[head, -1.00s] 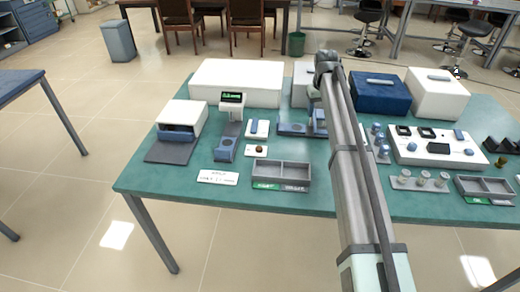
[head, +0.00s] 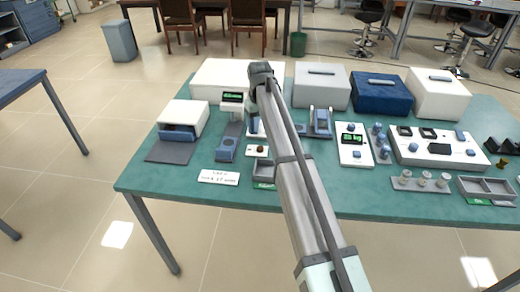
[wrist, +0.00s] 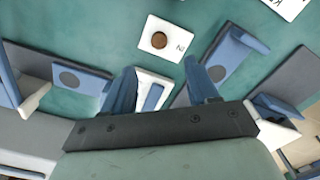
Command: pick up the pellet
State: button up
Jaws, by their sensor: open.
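The pellet is a small brown disc (wrist: 159,40) lying on a white card (wrist: 180,47) in the upper middle of the wrist view. It also shows in the head view (head: 261,149), just left of my arm. My gripper (wrist: 161,86) is open and empty, its two blue fingers spread apart. In the wrist view the pellet lies beyond the fingertips, roughly in line with the gap between them and clear of both fingers. In the head view my arm hides most of the gripper.
A grey divided tray (head: 264,171) is partly hidden behind my arm. A device with a green display (head: 231,98) stands left of the gripper, beside a small white furnace (head: 186,118). A white sign (head: 218,177) lies near the front edge. Large boxes line the back.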

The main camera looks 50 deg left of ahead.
aim_at(260, 148)
notch_tip(260, 148, down, 9)
jog(key=shift+d+f, duration=0.15)
jog(key=shift+f, duration=0.05)
dwell(0.4)
grip_shut()
dwell(0.4)
